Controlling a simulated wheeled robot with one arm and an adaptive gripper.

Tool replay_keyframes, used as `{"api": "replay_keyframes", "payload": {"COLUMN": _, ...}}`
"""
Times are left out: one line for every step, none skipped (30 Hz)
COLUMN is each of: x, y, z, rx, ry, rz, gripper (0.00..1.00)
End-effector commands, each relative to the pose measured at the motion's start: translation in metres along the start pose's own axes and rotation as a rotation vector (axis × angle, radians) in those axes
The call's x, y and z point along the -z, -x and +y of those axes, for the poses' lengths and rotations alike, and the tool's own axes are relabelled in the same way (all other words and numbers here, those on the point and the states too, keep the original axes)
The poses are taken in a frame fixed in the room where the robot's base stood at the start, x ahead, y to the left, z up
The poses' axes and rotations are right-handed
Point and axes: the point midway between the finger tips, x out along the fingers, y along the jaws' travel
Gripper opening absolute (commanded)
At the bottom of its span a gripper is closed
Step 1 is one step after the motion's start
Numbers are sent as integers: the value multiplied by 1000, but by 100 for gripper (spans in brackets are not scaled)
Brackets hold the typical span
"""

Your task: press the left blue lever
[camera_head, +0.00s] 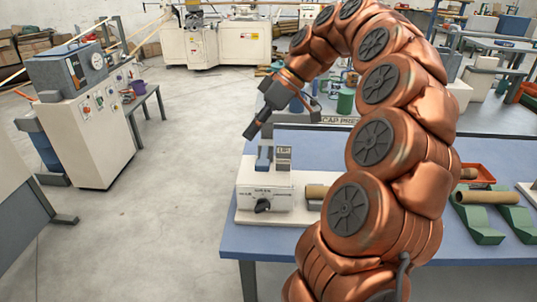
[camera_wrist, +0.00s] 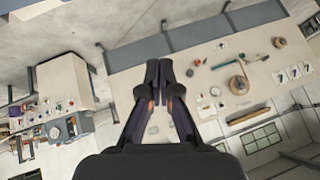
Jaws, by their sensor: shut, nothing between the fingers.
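A white control box (camera_head: 265,193) with a dark knob stands at the left end of the blue table. On top of it stands a small blue lever (camera_head: 263,158), with a greyish block-like piece (camera_head: 283,157) just to its right. My gripper (camera_head: 251,131) points down and to the left, a little above the blue lever in the picture and apparently apart from it. Its fingers are shut and empty. In the wrist view my gripper (camera_wrist: 158,70) shows its fingertips together; I cannot make out the lever there.
The blue table (camera_head: 250,240) has a cardboard tube (camera_head: 317,191) right of the box. Green cradles (camera_head: 487,220) with another tube stand at the right. My arm covers the table's middle. A white machine cabinet (camera_head: 85,125) stands at left, with open floor between.

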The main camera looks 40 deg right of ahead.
Motion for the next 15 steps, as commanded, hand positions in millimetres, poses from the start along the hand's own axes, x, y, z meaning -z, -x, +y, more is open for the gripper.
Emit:
{"api": "replay_keyframes", "payload": {"x": -9, "y": 13, "z": 19, "rx": -16, "ry": 13, "rz": 34, "gripper": 0}}
{"api": "replay_keyframes", "payload": {"x": -14, "y": 20, "z": 27, "rx": -23, "ry": 27, "rz": 51, "gripper": 0}}
{"api": "replay_keyframes", "payload": {"x": -21, "y": 30, "z": 38, "rx": -39, "ry": 46, "rz": 76, "gripper": 0}}
{"api": "replay_keyframes", "payload": {"x": -27, "y": 37, "z": 46, "rx": -50, "ry": 58, "rz": 90, "gripper": 0}}
{"api": "replay_keyframes", "payload": {"x": -32, "y": 43, "z": 52, "rx": -56, "ry": 68, "rz": 102, "gripper": 0}}
{"api": "replay_keyframes", "payload": {"x": -40, "y": 50, "z": 60, "rx": -67, "ry": 81, "rz": 116, "gripper": 0}}
{"api": "replay_keyframes", "payload": {"x": -45, "y": 55, "z": 64, "rx": -76, "ry": 91, "rz": 126, "gripper": 0}}
{"api": "replay_keyframes", "payload": {"x": -49, "y": 60, "z": 68, "rx": -84, "ry": 99, "rz": 135, "gripper": 0}}
{"api": "replay_keyframes", "payload": {"x": -54, "y": 64, "z": 73, "rx": -94, "ry": 108, "rz": 145, "gripper": 0}}
{"api": "replay_keyframes", "payload": {"x": -58, "y": 67, "z": 76, "rx": -100, "ry": 115, "rz": 150, "gripper": 0}}
{"api": "replay_keyframes", "payload": {"x": -60, "y": 70, "z": 78, "rx": -105, "ry": 120, "rz": 154, "gripper": 0}}
{"api": "replay_keyframes", "payload": {"x": -63, "y": 73, "z": 81, "rx": -111, "ry": 126, "rz": 158, "gripper": 0}}
{"api": "replay_keyframes", "payload": {"x": -65, "y": 74, "z": 82, "rx": -115, "ry": 129, "rz": 160, "gripper": 0}}
{"api": "replay_keyframes", "payload": {"x": -66, "y": 75, "z": 83, "rx": -117, "ry": 130, "rz": 162, "gripper": 0}}
{"api": "replay_keyframes", "payload": {"x": -67, "y": 76, "z": 84, "rx": -119, "ry": 132, "rz": 163, "gripper": 0}}
